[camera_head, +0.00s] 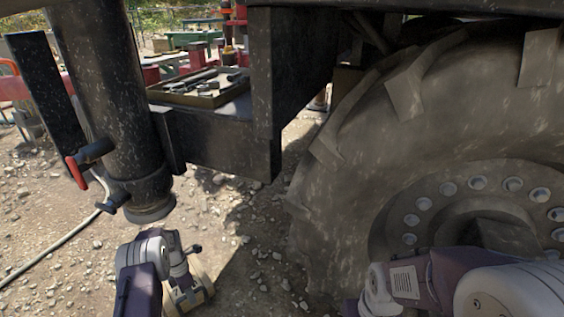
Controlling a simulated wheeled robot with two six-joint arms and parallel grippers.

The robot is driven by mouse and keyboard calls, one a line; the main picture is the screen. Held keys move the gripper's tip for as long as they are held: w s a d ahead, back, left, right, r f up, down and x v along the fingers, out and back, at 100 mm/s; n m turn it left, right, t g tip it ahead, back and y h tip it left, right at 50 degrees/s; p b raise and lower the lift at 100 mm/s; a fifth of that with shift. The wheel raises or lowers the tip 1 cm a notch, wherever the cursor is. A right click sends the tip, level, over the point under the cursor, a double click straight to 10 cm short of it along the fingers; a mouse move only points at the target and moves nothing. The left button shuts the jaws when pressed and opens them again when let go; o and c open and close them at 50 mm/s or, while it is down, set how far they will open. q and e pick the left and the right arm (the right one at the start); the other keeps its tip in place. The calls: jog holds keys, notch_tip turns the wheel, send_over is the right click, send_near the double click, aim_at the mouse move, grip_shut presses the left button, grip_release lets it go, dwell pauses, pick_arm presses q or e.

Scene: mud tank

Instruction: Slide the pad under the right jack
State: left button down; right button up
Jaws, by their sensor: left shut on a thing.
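The jack (112,95) is a thick black upright leg at the left, with a round foot (150,209) hanging above the gravel. The pad (192,293) is a tan, block-like piece low in the picture, below and a little right of the foot in the view. My left gripper (184,284) is shut on the pad, whose near part is partly covered by my wrist. The pad appears at ground level, clear of the foot in the picture; the exact gap cannot be told. My right arm shows at the lower right, but its fingertips are not visible.
A large muddy tyre (340,170) fills the right side. A black frame beam (222,142) bears a tray of tools (190,98). A red-handled lever (78,170) sticks out beside the jack. A pale hose (50,247) lies on open stony ground (60,210) at left.

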pick_arm(q)
jog(key=w+a+b, duration=0.2)
jog(key=w+a, duration=0.1)
jog(key=w, duration=0.1)
jog(key=shift+a+b, duration=0.2)
jog(key=shift+b, duration=0.2)
jog(key=shift+w+a+r, duration=0.1)
jog(key=shift+r, duration=0.05)
jog(key=c, duration=1.3)
grip_release()
jog(key=shift+o, duration=1.9)
